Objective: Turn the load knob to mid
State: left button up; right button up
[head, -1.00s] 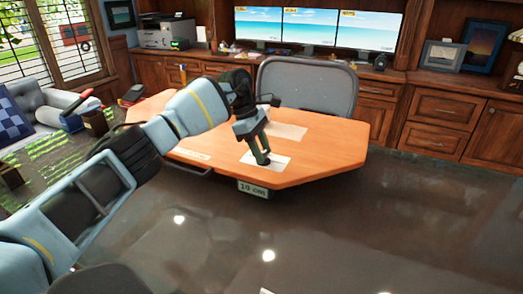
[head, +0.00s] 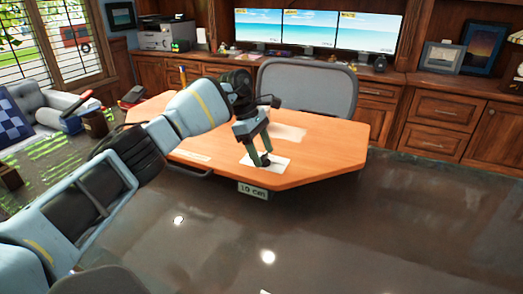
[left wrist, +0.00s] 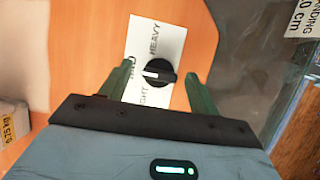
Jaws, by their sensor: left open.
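The load knob (left wrist: 158,73) is black and round with a white pointer mark, on a white label plate (left wrist: 164,30) on the orange desk. In the left wrist view the mark points left, towards a word partly hidden by a finger; HEAVY reads above and the end of LIGHT below. My left gripper (left wrist: 160,71) is open, one finger on each side of the knob, with gaps showing. In the head view the left gripper (head: 262,158) is over the plate (head: 280,165) and partly hides the knob. My right gripper is not in view.
A 0.75 kg block (left wrist: 12,122) shows at left in the wrist view. The floor in front is clear.

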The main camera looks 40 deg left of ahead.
pick_arm(q)
jog(key=v, duration=0.7)
jog(key=shift+a+r, duration=0.2)
jog(key=shift+r, duration=0.15)
jog(key=shift+s, duration=0.1)
